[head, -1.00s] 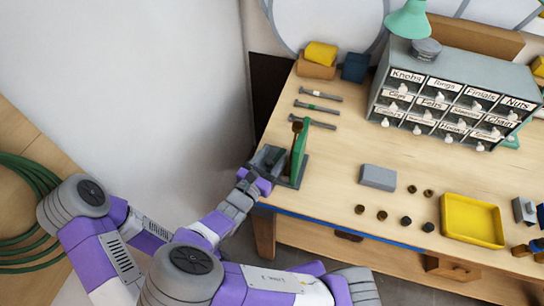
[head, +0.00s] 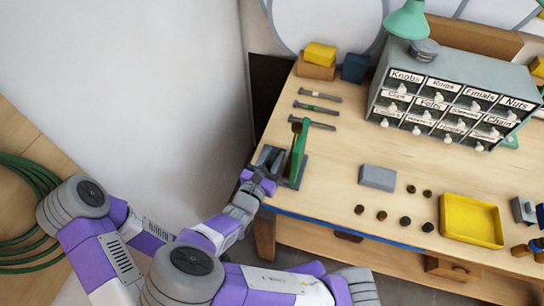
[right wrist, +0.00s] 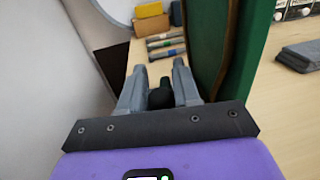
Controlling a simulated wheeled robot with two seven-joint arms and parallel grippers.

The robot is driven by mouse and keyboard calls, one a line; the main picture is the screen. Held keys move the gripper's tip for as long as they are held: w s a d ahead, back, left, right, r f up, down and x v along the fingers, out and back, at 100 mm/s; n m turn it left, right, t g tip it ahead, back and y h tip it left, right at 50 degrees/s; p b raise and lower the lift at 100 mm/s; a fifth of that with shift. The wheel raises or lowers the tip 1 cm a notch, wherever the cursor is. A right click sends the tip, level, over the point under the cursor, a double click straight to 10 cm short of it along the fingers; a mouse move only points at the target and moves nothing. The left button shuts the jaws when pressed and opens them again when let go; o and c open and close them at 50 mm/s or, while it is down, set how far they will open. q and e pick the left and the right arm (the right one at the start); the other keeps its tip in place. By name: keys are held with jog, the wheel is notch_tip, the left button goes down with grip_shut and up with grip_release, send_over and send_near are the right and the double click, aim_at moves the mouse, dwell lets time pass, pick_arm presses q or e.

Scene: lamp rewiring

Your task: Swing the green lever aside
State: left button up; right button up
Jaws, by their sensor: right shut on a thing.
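The green lever (head: 298,152) stands upright on a dark base (head: 303,172) at the left front corner of the workbench. In the right wrist view a large green face (right wrist: 228,50) rises close along the right of the fingers. My right gripper (head: 268,158) is at the left side of the lever, low near its base. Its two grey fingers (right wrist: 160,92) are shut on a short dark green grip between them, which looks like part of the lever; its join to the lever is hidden. My left gripper is out of the head view.
Several bolts (head: 317,108) lie behind the lever. A grey block (head: 377,177), small dark nuts and a yellow tray (head: 471,220) lie to the right. A labelled drawer cabinet (head: 450,95) stands at the back. A white wall is on the left.

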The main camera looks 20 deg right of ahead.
dwell(0.4)
jog(key=o, duration=1)
jog(key=shift+c, duration=0.2)
jog(key=shift+s, duration=0.1)
jog(key=p+v, duration=0.1)
jog(key=v, duration=0.6)
jog(key=shift+s, duration=0.3)
